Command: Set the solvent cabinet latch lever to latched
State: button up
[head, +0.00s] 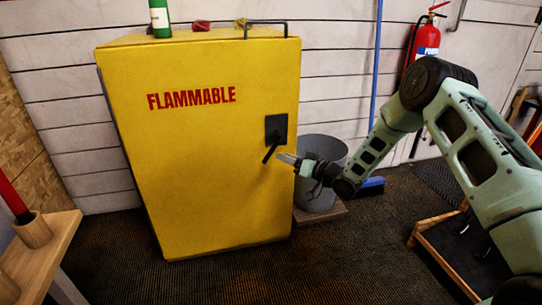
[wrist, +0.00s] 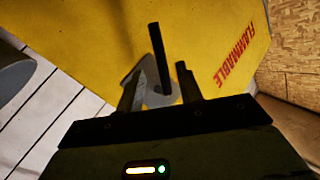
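The yellow solvent cabinet (head: 200,190) stands with its front door facing me, marked FLAMMABLE in red. Its latch has a dark plate (head: 276,126) near the door's right edge. The black latch lever (head: 269,154) slants down and to the left from the plate. My gripper (head: 287,159) is just right of the lever, reaching in from the right. In the wrist view, my gripper (wrist: 158,88) has its two fingers apart, with the black lever (wrist: 158,55) showing between and beyond them. I cannot tell whether either finger touches it.
A grey bin (head: 320,150) stands right of the cabinet, near a blue broom (head: 371,184). A green bottle (head: 160,19) and small items are on the cabinet top. A wooden bench (head: 45,250) is at left. The dark floor in front is clear.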

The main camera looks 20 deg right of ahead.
aim_at(271, 151)
jog(key=b+x, duration=0.1)
jog(key=x, duration=0.6)
jog(key=shift+a, duration=0.1)
grip_shut()
